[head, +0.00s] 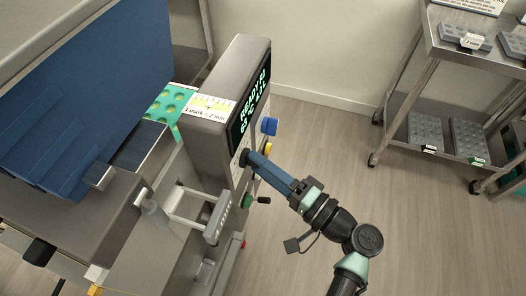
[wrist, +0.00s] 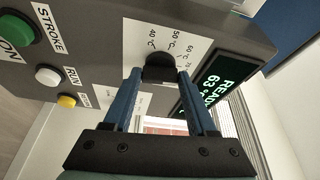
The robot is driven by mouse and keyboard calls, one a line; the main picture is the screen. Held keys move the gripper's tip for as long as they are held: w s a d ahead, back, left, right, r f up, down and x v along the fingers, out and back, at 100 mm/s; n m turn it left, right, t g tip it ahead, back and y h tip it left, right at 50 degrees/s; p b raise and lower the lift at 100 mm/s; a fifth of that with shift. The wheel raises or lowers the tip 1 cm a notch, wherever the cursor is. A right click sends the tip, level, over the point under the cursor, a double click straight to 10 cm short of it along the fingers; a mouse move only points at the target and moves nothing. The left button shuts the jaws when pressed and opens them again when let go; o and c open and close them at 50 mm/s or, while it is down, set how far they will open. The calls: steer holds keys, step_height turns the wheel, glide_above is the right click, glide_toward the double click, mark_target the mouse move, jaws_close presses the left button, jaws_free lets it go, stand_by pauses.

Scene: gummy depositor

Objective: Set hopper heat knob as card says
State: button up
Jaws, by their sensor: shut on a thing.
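The hopper heat knob (wrist: 160,68) is a black round knob on a white dial plate (wrist: 150,37) marked 40 °C, 50 °C, 60 and 70. It also shows as a dark knob (head: 245,157) on the machine's side panel in the head view. My gripper (wrist: 159,78) is shut on the knob, a blue finger on each side; it also shows at the panel in the head view (head: 250,157). The knob's pointer is hidden or too dark to read. The display (wrist: 215,85) shows READY and 63 °C in green, partly cut off. No card with a heat setting is readable.
Beside the knob are a green STROKE button (wrist: 14,30), a white RUN button (wrist: 47,76) and a yellow button (wrist: 66,101). A wheeled rack (head: 430,65) with trays stands at right; floor between is clear.

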steer(key=shift+w+d+r+m+g+h+p, duration=0.2)
steer(key=shift+m+g+p, duration=0.9)
steer(key=shift+m+p, duration=1.4)
steer(key=shift+w+a+r+m+g+h+p, duration=0.1)
steer(key=shift+r+m+g+h+p, duration=0.2)
steer(key=shift+m+g+p, duration=1.5)
steer(key=shift+w+d+r+m+g+h+p, duration=0.15)
steer(key=shift+m+g+h+p, duration=0.2)
steer(key=shift+m+p, duration=2.75)
steer(key=shift+f+n+g+p, duration=0.1)
steer(key=shift+n+g+p, duration=0.15)
steer(key=shift+n+p, duration=0.35)
steer(key=o, duration=1.4)
steer(key=shift+a, duration=0.1)
steer(key=shift+c, duration=0.2)
steer(key=b+v, duration=0.1)
steer(key=v, duration=1.2)
